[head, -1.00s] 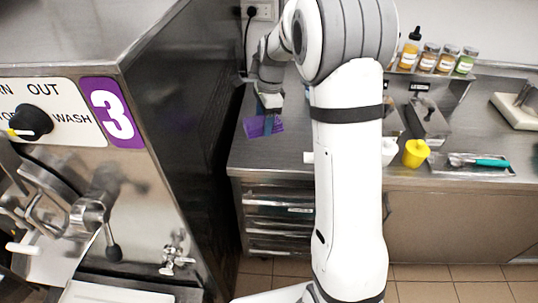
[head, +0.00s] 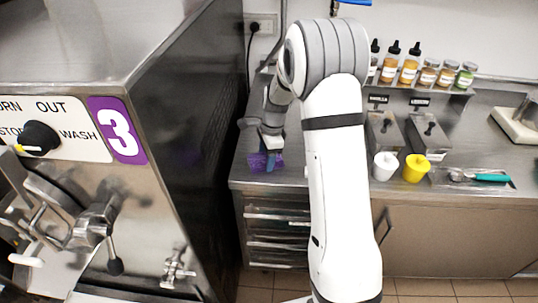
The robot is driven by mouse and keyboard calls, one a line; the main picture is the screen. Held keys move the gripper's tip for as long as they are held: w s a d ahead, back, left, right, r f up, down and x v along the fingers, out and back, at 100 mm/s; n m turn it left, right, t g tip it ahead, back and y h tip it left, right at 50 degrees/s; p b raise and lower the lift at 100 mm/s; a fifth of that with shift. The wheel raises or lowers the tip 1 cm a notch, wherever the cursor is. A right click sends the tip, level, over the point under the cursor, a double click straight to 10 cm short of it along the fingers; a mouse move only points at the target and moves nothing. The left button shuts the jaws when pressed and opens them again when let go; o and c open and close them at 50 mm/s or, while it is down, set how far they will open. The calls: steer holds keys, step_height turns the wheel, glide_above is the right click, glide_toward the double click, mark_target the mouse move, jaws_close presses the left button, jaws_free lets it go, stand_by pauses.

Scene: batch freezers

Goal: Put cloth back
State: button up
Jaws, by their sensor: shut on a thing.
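A purple cloth (head: 258,162) shows at the left end of the steel counter, below my gripper (head: 271,157). My gripper points down and is shut on the cloth, with the blue fingers against it. The cloth is at or just above the counter top; I cannot tell whether it touches. My arm covers part of the counter to the right of the cloth.
The dark side of machine 3 (head: 190,110) stands close to the left of the cloth. The steel counter (head: 330,185) also holds a white cup (head: 385,166), a yellow cup (head: 416,168) and a tray with a teal-handled tool (head: 490,178). Bottles and jars (head: 427,72) stand on a shelf behind.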

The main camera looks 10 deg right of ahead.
steer(key=o, duration=0.9)
step_height(320, 180, up, 12)
steer(key=d, duration=0.2)
steer(key=s+a+r+n+t+h, duration=0.1)
steer(key=s+r+n, duration=0.25)
steer(key=s, duration=0.35)
steer(key=s+a+r+n+t, duration=0.1)
steer(key=s+r+n, duration=0.25)
steer(key=s, duration=0.25)
steer(key=s+n, duration=0.3)
steer(key=s, duration=0.2)
steer(key=s+f+n, duration=0.1)
steer(key=s+n, duration=0.2)
steer(key=s, duration=0.2)
steer(key=s+n+t, duration=0.1)
steer(key=s+n, duration=0.3)
steer(key=s, duration=0.1)
steer(key=shift+s+d+f+h+b, duration=0.35)
steer(key=shift+d+f+h, duration=0.05)
